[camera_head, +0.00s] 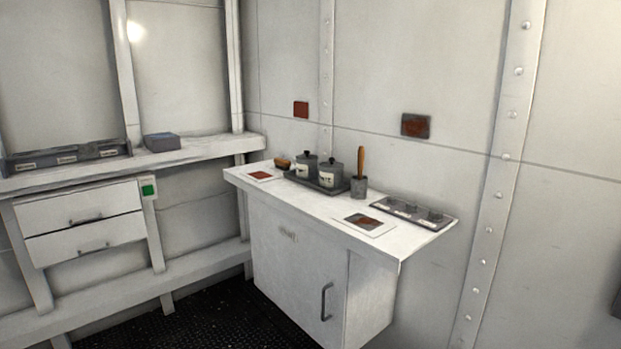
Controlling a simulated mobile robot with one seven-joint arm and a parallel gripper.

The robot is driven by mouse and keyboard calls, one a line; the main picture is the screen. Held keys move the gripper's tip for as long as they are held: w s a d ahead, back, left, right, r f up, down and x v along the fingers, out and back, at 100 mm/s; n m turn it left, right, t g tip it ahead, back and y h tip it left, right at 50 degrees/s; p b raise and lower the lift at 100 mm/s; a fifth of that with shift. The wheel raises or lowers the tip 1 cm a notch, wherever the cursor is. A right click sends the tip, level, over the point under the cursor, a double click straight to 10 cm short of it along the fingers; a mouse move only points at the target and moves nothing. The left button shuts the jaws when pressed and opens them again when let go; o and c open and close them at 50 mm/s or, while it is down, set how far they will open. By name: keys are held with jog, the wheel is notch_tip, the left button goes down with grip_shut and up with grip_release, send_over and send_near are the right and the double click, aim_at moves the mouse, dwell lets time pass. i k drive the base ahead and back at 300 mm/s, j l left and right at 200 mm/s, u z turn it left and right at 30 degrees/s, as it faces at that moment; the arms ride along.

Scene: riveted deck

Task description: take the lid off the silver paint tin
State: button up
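Two small grey tins with dark knobbed lids stand upright side by side on a dark tray (302,182) on the white cabinet top. The left tin (306,166) and the right tin (330,175) both have pale labels, too small to read surely. Both look dull grey, so I cannot tell which is the silver paint tin. A lid (330,163) sits on the right tin and another lid (306,155) on the left one. My gripper is not in view.
A grey cup (359,187) with a wooden-handled tool stands just right of the tins. A brown brush-like thing (283,164) lies left. A flat dark rack (413,213) lies at the cabinet's right. A shelf (200,152) runs left.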

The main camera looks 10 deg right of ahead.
aim_at(331, 164)
jog(key=i+j+z, duration=0.2)
jog(key=i+z, duration=0.25)
jog(key=z, duration=0.25)
jog(key=i+j+z, duration=0.15)
jog(key=j+z, duration=0.65)
jog(key=i+j+z, duration=0.15)
jog(key=j, duration=0.3)
jog(key=j+z, duration=0.15)
jog(key=j, duration=0.35)
jog(key=i+j, duration=0.1)
jog(key=j, duration=1.6)
jog(key=i, duration=1.1)
jog(key=l+z, duration=0.05)
jog(key=l, duration=0.05)
